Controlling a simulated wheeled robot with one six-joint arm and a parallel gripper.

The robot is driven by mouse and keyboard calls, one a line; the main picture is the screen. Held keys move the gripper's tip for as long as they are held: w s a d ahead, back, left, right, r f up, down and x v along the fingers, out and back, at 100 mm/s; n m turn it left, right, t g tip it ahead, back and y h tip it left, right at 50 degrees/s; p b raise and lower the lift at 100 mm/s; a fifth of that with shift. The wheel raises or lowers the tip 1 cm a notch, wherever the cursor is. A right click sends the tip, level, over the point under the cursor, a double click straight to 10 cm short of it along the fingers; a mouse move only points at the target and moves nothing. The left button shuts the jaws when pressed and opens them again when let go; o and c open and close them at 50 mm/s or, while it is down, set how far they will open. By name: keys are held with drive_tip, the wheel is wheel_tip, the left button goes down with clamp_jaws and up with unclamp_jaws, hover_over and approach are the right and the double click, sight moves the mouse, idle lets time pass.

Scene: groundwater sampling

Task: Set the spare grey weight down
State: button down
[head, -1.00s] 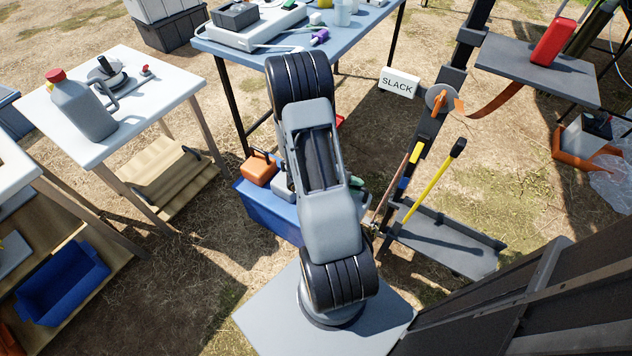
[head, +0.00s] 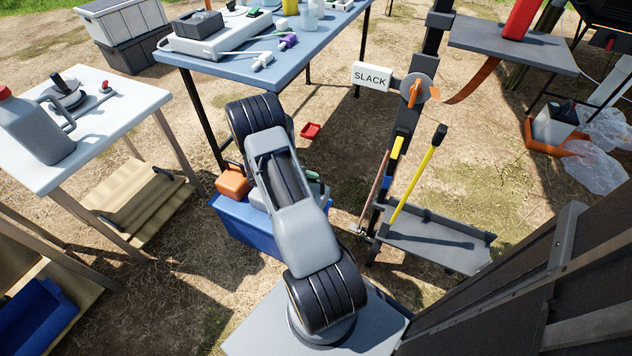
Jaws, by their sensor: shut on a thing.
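My arm fills the middle of the head view, and its end with the gripper is hidden behind my own links. A blue crate (head: 243,229) on the ground is partly covered by my arm. An orange block (head: 232,181) with a dark handle is at its left side. A grey block (head: 258,196) shows beside it, partly hidden by my arm. I cannot tell whether this is the spare grey weight, or whether it touches my gripper. A bit of green (head: 312,175) shows on the arm's other side.
A white table (head: 130,109) with a grey jug (head: 40,128) stands left. A blue table (head: 262,76) is at the back. A post with a SLACK sign (head: 371,76) and a grey tray (head: 437,243) stands right. A red dish (head: 311,131) lies on bare ground.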

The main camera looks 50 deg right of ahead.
drive_tip(key=shift+w+d+f+b, duration=0.15)
drive_tip(key=shift+w+f+b, duration=0.25)
drive_tip(key=shift+w+f, duration=0.3)
wheel_tip(320, 180, down, 3)
drive_tip(key=shift+f+b, duration=0.1)
drive_tip(key=shift+b, duration=0.9)
drive_tip(key=c, duration=1.1)
unclamp_jaws()
